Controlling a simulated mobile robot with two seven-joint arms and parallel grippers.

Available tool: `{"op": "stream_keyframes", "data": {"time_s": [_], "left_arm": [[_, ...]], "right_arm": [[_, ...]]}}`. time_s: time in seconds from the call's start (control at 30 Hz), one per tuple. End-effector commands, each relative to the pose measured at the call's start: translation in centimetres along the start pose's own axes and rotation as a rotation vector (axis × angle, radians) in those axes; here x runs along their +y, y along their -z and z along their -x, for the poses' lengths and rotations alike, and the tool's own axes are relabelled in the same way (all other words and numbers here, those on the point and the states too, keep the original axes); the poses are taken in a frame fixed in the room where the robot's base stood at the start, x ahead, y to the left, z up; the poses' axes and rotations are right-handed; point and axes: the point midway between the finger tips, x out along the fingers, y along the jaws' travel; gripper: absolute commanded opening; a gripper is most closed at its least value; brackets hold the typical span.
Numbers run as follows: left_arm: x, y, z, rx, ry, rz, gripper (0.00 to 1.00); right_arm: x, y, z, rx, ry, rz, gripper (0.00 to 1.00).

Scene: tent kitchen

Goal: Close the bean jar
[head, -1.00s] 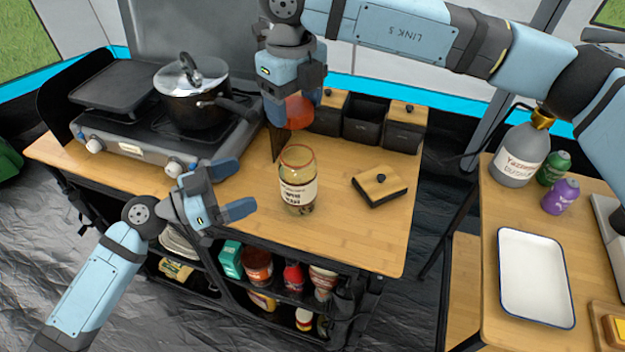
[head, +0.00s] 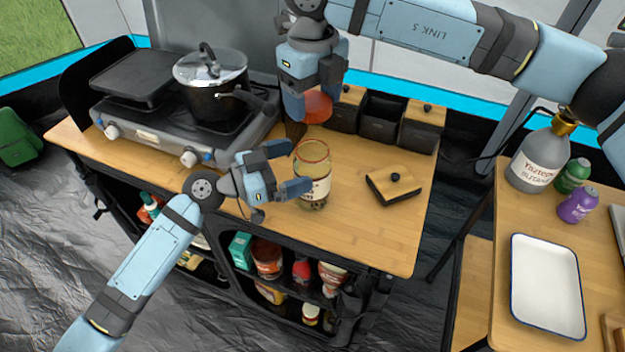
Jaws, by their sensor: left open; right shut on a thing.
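The bean jar (head: 318,186) is clear glass with a white label and dark beans low inside. It stands upright and open on the wooden counter (head: 350,225). The orange-red lid (head: 317,107) is held above the jar's mouth, slightly towards the back. My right gripper (head: 313,100) is shut on this lid and points down; its fingers partly hide it. My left gripper (head: 294,168) is open at the jar's left side. Its lower finger overlaps the jar's label edge in the picture. I cannot tell whether it touches the glass.
A stove (head: 150,130) with a lidded pot (head: 215,88) stands left of the jar. Dark canisters (head: 383,118) line the back. A square wooden lid (head: 393,185) with a knob lies to the right. The counter's front right is clear.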

Motion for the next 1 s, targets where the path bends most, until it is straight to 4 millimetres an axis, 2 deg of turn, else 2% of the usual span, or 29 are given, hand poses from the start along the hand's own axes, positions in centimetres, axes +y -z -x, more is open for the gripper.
{"op": "stream_keyframes", "data": {"time_s": [0.1, 0.3, 0.67, 0.77, 0.97, 1.0], "left_arm": [[0.0, 0.1, -2.0, 0.001, -0.001, -0.001, 1.0], [0.0, 0.1, -3.9, 0.0, 0.0, -0.001, 1.0], [0.0, 0.0, -4.3, 0.0, 0.0, 0.0, 1.0], [0.0, 0.0, -4.3, 0.0, 0.0, 0.0, 0.82], [0.0, 0.0, -4.3, 0.0, 0.0, -0.001, 0.36], [0.0, 0.0, -4.3, 0.0, 0.0, 0.0, 0.34]], "right_arm": [[0.0, 0.0, 0.0, 0.0, 0.0, 0.0, 0.45], [0.0, 0.0, 0.0, 0.0, 0.0, 0.0, 0.45], [0.0, 0.0, 0.0, 0.0, 0.0, 0.0, 0.45], [0.0, 0.0, 0.0, 0.0, 0.0, 0.0, 0.45], [0.0, 0.0, 0.0, 0.0, 0.0, 0.0, 0.45], [0.0, 0.0, 0.0, 0.0, 0.0, 0.0, 0.45]]}}
